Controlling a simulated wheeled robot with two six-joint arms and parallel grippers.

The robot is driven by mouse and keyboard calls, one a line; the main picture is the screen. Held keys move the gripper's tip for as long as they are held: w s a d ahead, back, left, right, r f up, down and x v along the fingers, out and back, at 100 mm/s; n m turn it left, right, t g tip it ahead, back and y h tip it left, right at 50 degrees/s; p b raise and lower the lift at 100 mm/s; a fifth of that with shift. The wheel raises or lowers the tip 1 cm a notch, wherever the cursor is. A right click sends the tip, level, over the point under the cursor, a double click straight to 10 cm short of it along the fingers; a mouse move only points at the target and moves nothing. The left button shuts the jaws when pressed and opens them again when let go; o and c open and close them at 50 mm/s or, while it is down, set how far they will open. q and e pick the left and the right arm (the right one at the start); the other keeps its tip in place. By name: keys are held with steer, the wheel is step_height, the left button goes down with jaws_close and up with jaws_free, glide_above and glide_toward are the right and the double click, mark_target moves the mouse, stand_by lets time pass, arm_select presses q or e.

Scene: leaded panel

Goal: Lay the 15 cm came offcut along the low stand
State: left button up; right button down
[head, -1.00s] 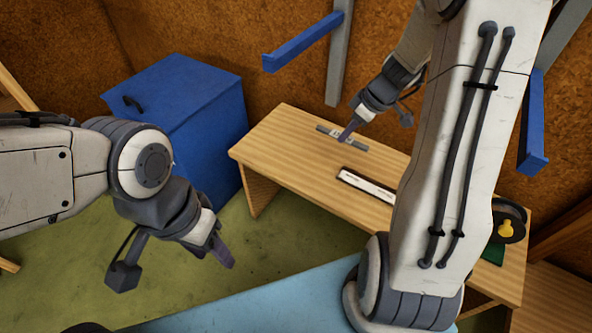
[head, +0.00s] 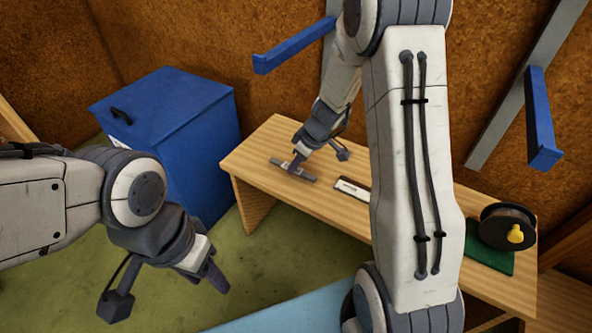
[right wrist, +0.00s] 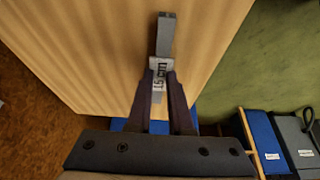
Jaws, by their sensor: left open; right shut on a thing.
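The came offcut (head: 308,177) is a short grey bar, held over the left part of a low wooden bench-like stand (head: 262,150). In the right wrist view the offcut (right wrist: 166,38) has a pale label reading 15 cm. My right gripper (head: 296,166) is shut on the offcut around its label; in the right wrist view its fingers (right wrist: 160,82) sit on both sides of it. I cannot tell whether the offcut touches the wood. My left gripper (head: 217,278) is open and empty, left of the stand and well apart from it.
A white strip (head: 352,188) lies on the stand, partly hidden by my right arm. A dark spool (head: 507,224) and green mat (head: 490,249) are at its right end. A blue cabinet (head: 165,120) stands left. Blue brackets (head: 293,46) stick out from the wall.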

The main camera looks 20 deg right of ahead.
arm_select(q)
steer(key=shift+f, duration=0.3)
arm_select(e)
steer(key=shift+f, duration=0.45)
arm_select(q)
steer(key=shift+f, duration=0.1)
arm_select(e)
steer(key=shift+f, duration=0.1)
steer(key=shift+f+b, duration=0.1)
steer(key=shift+b, duration=0.2)
steer(key=c, duration=0.8)
jaws_free()
arm_select(q)
steer(key=shift+f, duration=0.1)
